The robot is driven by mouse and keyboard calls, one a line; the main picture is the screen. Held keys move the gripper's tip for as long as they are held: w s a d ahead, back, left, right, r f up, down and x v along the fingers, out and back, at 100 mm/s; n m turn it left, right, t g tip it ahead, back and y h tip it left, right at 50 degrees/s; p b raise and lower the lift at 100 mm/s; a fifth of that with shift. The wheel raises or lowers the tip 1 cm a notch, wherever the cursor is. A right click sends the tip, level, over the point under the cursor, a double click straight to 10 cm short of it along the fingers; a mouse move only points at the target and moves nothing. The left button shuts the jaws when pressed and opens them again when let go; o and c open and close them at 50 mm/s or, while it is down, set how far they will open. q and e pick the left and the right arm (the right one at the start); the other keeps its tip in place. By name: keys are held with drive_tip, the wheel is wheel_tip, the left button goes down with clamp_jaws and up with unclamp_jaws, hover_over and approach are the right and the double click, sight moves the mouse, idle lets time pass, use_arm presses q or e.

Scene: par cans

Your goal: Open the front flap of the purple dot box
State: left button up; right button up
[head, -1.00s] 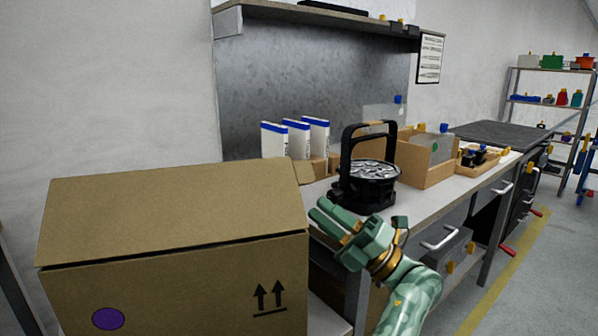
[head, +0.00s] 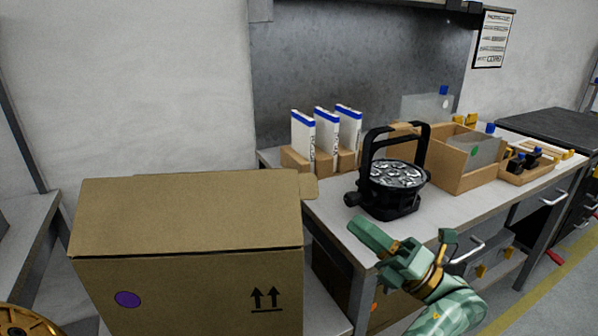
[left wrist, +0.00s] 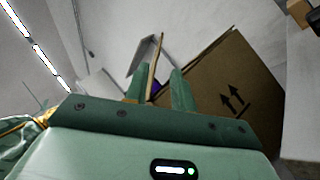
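The cardboard box (head: 190,285) stands at the front left with a purple dot (head: 127,299) and arrows on its front. Its lid (head: 190,210) lies over the top, with a thin dark gap along the front edge. In the left wrist view the box (left wrist: 250,85) is tilted. My left gripper (left wrist: 160,85) is open in front of the dot side; a thin brown strip and some purple show between its fingers. Contact cannot be told. In the head view the left gripper is out of frame. The gripper there (head: 372,234), on an arm from the lower right, is my right one, beside the bench; its finger gap is unclear.
A bench (head: 440,205) stands right of the box, holding a black par can (head: 392,185), white-and-blue cartons (head: 325,135) and a wooden crate (head: 465,170). A grey table (head: 25,230) stands at the left.

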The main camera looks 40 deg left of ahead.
sight(298, 177)
use_arm(q)
drive_tip(key=p+x, duration=0.1)
drive_tip(key=x, duration=1.3)
drive_tip(key=shift+c, duration=0.3)
clamp_jaws()
drive_tip(key=shift+f, duration=0.1)
idle(0.5)
